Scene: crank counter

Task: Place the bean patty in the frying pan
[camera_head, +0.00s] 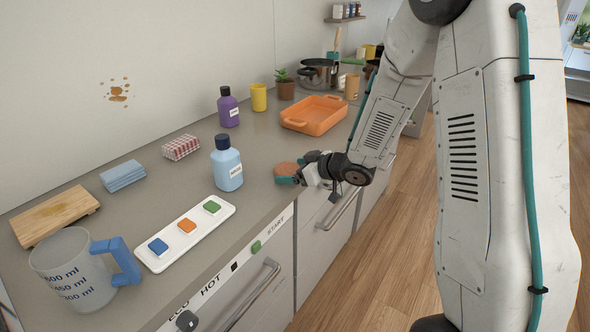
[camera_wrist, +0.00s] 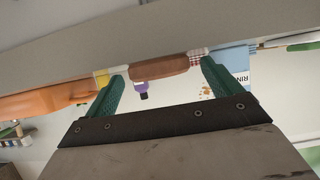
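The bean patty (camera_head: 286,168), a brown round disc, lies on the grey counter near its front edge. My gripper (camera_head: 291,174) is low over the counter right beside it. In the wrist view the patty (camera_wrist: 160,67) shows edge-on between the green fingertips of my gripper (camera_wrist: 163,70), with a gap on each side; the fingers are open. I cannot tell how far the patty reaches in between them. A frying pan is not clearly visible; a green handle (camera_head: 352,62) at the far end of the counter may belong to one, partly hidden by my arm.
An orange baking dish (camera_head: 313,115) and a dark pot (camera_head: 318,73) stand farther back. A blue bottle (camera_head: 227,165), a button panel (camera_head: 185,234) and a measuring jug (camera_head: 75,268) are to the left. Bare counter lies between patty and dish.

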